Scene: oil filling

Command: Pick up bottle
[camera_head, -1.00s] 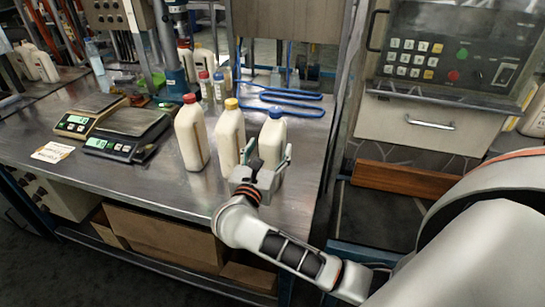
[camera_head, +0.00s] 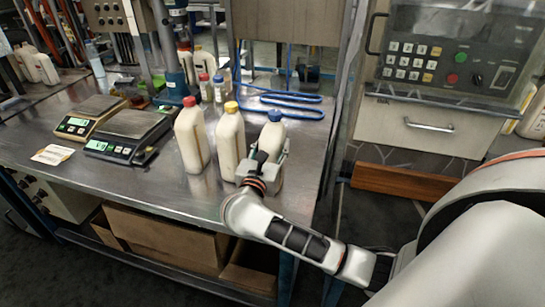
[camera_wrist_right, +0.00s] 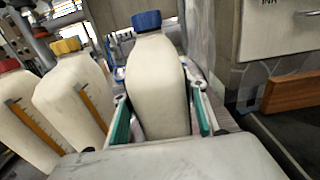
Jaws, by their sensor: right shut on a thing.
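Three cream bottles stand in a row on the metal table. The red-capped bottle (camera_head: 191,137) is at the left, the yellow-capped bottle (camera_head: 230,142) in the middle and the blue-capped bottle (camera_head: 271,137) at the right. My right gripper (camera_head: 267,162) is around the blue-capped bottle, shut on its sides. In the right wrist view, the blue-capped bottle (camera_wrist_right: 157,85) stands between the two green-padded fingers (camera_wrist_right: 163,125). Its lower part is hidden by the gripper. The yellow-capped bottle (camera_wrist_right: 72,95) is close at its left. My left gripper is not in view.
Two scales (camera_head: 128,135) and a paper label (camera_head: 52,155) lie on the table's left. A control panel (camera_head: 450,60) is at the right. The table (camera_head: 200,205) is clear in front of the bottles.

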